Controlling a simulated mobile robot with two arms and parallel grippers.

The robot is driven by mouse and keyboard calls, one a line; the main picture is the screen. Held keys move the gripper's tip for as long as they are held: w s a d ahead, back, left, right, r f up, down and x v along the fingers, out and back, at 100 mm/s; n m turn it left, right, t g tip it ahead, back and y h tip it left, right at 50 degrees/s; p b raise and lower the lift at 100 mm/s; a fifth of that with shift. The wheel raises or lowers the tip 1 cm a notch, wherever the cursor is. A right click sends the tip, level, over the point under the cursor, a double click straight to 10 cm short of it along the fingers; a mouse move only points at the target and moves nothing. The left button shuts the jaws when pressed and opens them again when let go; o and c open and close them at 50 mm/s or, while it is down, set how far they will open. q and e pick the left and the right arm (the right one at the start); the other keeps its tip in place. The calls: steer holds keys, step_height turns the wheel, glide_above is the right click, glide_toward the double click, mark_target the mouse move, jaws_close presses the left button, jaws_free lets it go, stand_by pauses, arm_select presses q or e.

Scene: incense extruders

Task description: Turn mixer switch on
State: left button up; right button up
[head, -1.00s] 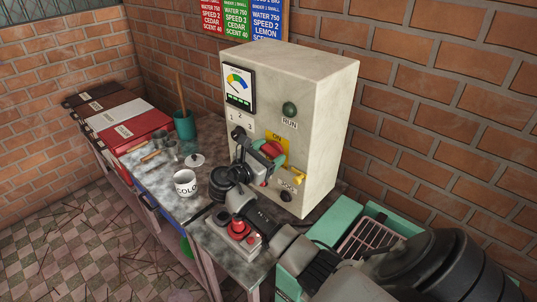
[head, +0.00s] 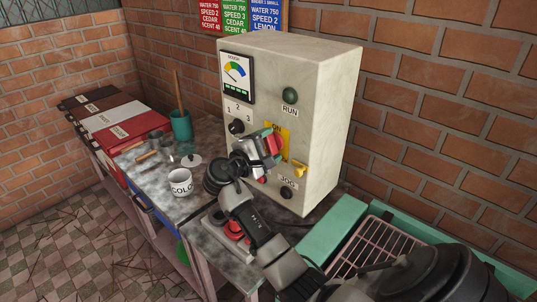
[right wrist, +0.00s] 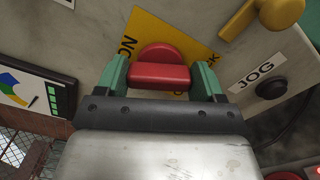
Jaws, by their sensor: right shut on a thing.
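The mixer switch is a red rotary handle (head: 276,144) on a yellow plate (head: 285,133) on the front of the pale control cabinet (head: 325,130). My right gripper (head: 271,143) is at the handle and hides part of it and the plate. In the right wrist view, the green fingertips (right wrist: 161,77) stand on either side of the red handle (right wrist: 160,58), shut on it. The yellow plate (right wrist: 150,25) is partly covered, with "ON" lettering at its left. My left gripper is not in view.
The cabinet also has a gauge (head: 237,75), a dark green RUN lamp (head: 290,95), a black selector knob (head: 236,127), a yellow lever (head: 299,170) and a JOG button (head: 286,192). A white mug (head: 181,184) and a red button box (head: 232,230) are on the bench.

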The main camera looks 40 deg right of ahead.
steer(key=m+b, duration=0.3)
steer(key=shift+f, duration=0.35)
steer(key=shift+r+m+b, duration=0.15)
steer(key=shift+m+b, duration=0.7)
steer(key=shift+m, duration=0.05)
steer(key=o, duration=0.9)
steer(key=shift+o, duration=0.2)
steer(key=s+a+b, duration=0.1)
steer(key=a+b, duration=0.1)
steer(key=a, duration=0.9)
steer(key=shift+b, duration=0.35)
